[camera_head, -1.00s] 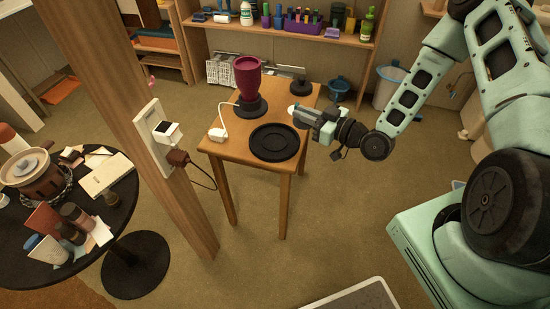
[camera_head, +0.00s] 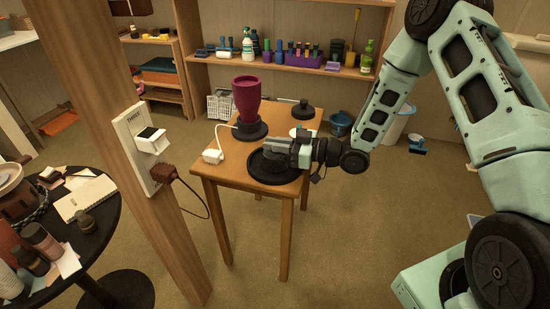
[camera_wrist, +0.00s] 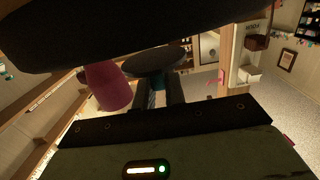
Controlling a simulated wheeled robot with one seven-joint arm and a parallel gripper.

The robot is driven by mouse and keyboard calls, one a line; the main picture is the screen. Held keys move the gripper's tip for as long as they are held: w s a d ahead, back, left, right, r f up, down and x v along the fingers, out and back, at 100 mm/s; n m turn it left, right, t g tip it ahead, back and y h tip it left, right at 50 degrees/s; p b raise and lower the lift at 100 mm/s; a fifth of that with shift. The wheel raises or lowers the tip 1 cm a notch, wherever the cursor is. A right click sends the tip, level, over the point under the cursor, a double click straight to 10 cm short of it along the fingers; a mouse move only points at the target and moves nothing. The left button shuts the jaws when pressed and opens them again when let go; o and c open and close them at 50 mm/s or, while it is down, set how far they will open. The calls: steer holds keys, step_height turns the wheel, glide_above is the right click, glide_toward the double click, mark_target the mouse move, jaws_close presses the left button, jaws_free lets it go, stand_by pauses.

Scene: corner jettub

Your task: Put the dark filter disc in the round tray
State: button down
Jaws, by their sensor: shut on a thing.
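The round tray (camera_head: 268,178) is black and lies on the small wooden table. It also looms large and dark across the top of the wrist view (camera_wrist: 110,35). My gripper (camera_head: 275,152) reaches in from the right, low over the tray. In the wrist view the dark filter disc (camera_wrist: 155,59) is between the fingertips of my gripper (camera_wrist: 160,90), which is shut on it. The disc appears just clear of the tray, but the exact gap cannot be told. In the head view the dark disc blends with the tray and is partly hidden by the gripper.
On the table (camera_head: 228,174), a magenta cup (camera_head: 247,98) on a dark base stands behind the tray. A white plug (camera_head: 213,156) lies at left, a dark knobbed piece (camera_head: 303,109) at the back. A wooden post (camera_head: 125,120) rises at left.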

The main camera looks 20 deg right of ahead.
mark_target(275, 155)
step_height(275, 155, down, 4)
steer(key=shift+r+b, duration=0.15)
steer(key=shift+b, duration=0.3)
